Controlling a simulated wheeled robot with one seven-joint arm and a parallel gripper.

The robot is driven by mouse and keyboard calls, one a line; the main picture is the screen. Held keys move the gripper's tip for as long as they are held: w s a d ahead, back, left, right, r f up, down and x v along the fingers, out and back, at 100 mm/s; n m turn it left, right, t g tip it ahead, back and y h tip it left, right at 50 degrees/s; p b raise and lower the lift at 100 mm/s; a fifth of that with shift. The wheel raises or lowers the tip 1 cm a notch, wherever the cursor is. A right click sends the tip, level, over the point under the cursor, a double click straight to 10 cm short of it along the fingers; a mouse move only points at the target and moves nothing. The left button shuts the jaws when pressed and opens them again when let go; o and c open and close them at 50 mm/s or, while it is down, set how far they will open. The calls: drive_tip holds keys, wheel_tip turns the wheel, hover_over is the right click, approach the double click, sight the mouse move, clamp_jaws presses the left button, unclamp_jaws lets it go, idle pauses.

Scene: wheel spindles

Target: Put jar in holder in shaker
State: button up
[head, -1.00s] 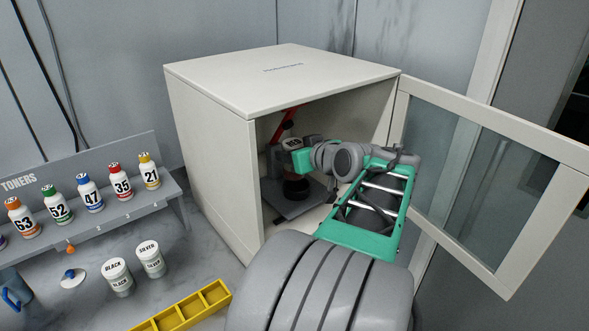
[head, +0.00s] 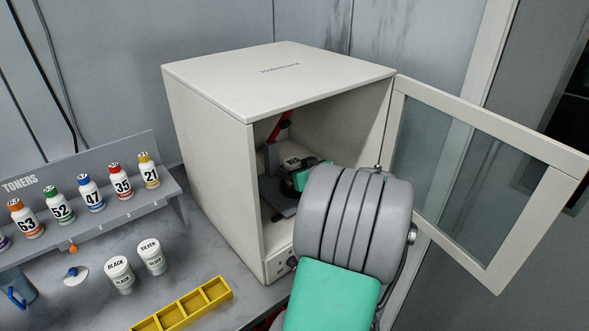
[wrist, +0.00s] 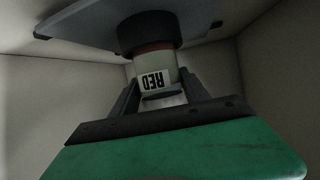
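The jar, labelled RED (wrist: 154,77), has a pale body and a red band and appears upside down in the wrist view. Its end with the red band sits in or against the dark round holder (wrist: 147,32); how deep it goes is hidden. My gripper (wrist: 158,88) has a finger on each side of the jar and looks shut on it. In the head view the jar's pale top (head: 292,161) shows inside the shaker, a white cabinet (head: 213,150) with its door open. My arm hides most of my gripper and part of the holder there.
The glass door (head: 480,190) stands open to the right. A red part (head: 281,127) rises behind the jar. Two jars, BLACK (head: 120,274) and SILVER (head: 152,257), a yellow divided tray (head: 185,311) and a toner rack (head: 110,205) are on the left.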

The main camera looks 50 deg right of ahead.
drive_tip(key=o, duration=0.4)
drive_tip(key=shift+o, duration=0.2)
drive_tip(key=shift+r, duration=0.1)
drive_tip(key=shift+r+p, duration=0.25)
drive_tip(key=shift+p, duration=0.15)
drive_tip(key=b+v, duration=0.2)
drive_tip(key=v, duration=1)
drive_tip(key=shift+b, duration=0.4)
